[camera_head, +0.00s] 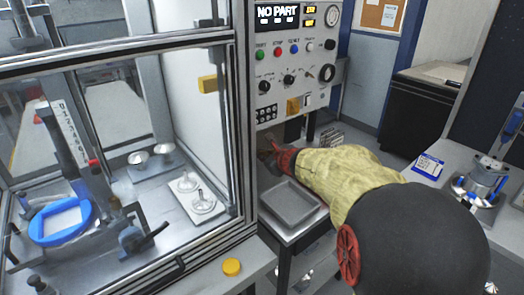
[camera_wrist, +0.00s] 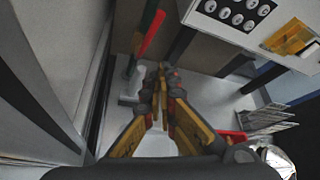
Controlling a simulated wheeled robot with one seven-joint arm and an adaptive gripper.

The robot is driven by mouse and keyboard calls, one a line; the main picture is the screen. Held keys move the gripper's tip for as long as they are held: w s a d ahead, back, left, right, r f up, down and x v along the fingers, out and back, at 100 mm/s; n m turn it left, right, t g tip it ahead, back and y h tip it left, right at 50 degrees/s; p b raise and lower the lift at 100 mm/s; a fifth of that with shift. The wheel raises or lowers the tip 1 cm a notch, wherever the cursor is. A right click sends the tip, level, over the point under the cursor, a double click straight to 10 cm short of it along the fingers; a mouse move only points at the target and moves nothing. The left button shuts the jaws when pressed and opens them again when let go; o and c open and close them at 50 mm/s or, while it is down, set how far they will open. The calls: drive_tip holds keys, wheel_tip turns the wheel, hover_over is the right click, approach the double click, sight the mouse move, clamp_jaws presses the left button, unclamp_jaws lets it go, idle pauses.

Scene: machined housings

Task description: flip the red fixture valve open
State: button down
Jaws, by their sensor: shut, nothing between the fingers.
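A red lever (camera_wrist: 151,35), which looks like the red fixture valve, slants upward in the wrist view, just beyond and to the left of my fingertips. A green piece shows near its upper end, and a pale pipe-like part (camera_wrist: 131,88) stands below it. My gripper (camera_wrist: 161,92) has its yellow and dark fingers together with nothing held, and a gap seems to show between its tips and the lever. In the head view, my gripper (camera_head: 268,155) reaches in below the control panel, beside the glazed enclosure. My arm and the dim recess hide the valve's details there.
The control panel (camera_head: 291,75) reading "NO PART" stands above my gripper. A grey tray (camera_head: 291,205) lies in front of it. The glazed enclosure's frame (camera_head: 244,110) is close on the left. A rack of thin plates (camera_wrist: 265,120) stands right of my fingers.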

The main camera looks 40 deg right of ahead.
drive_tip(key=shift+s+a, duration=0.25)
drive_tip(key=shift+s, duration=0.25)
drive_tip(key=shift+s+a, duration=0.25)
drive_tip(key=shift+s, duration=0.25)
